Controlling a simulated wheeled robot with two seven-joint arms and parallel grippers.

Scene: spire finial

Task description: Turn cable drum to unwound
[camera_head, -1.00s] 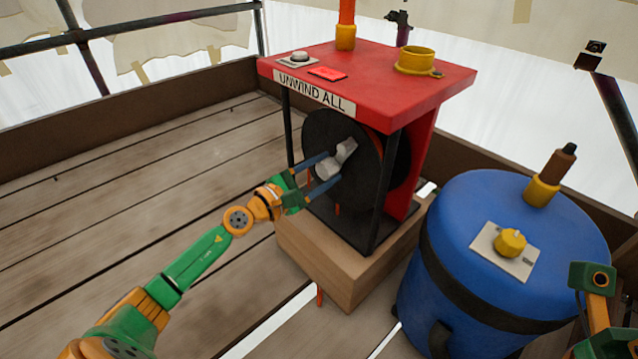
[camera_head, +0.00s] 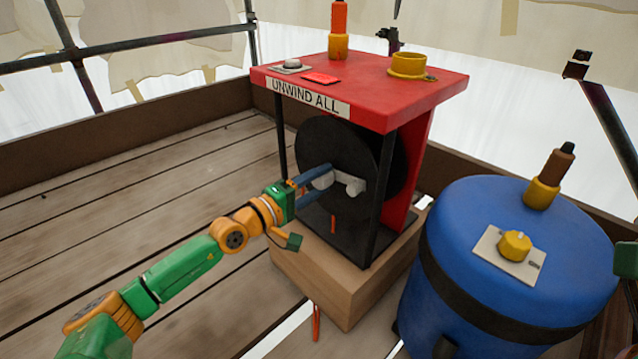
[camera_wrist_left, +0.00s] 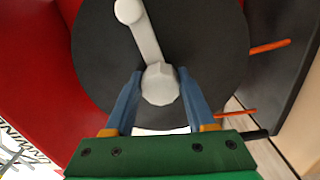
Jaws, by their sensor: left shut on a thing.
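The cable drum (camera_head: 335,150) is a black disc inside a red-topped frame labelled "UNWIND ALL". A pale grey crank handle (camera_head: 350,185) sits on its face. The drum also shows in the left wrist view (camera_wrist_left: 205,45), with the crank arm (camera_wrist_left: 143,35) running from the hub to a faceted knob (camera_wrist_left: 160,83). My left gripper (camera_head: 318,188) is at the drum's front, its blue fingers on both sides of the knob, shut on it. In the left wrist view the fingers (camera_wrist_left: 160,95) flank the knob. A bit of my right arm shows at the right edge; its gripper's jaws are not visible.
The red top (camera_head: 400,95) carries a grey button (camera_head: 292,65), a red plate and a yellow ring (camera_head: 408,66). The frame stands on a wooden block (camera_head: 345,290). A blue barrel (camera_head: 500,250) with a yellow knob (camera_head: 515,245) stands close on the right. Plank floor at left is clear.

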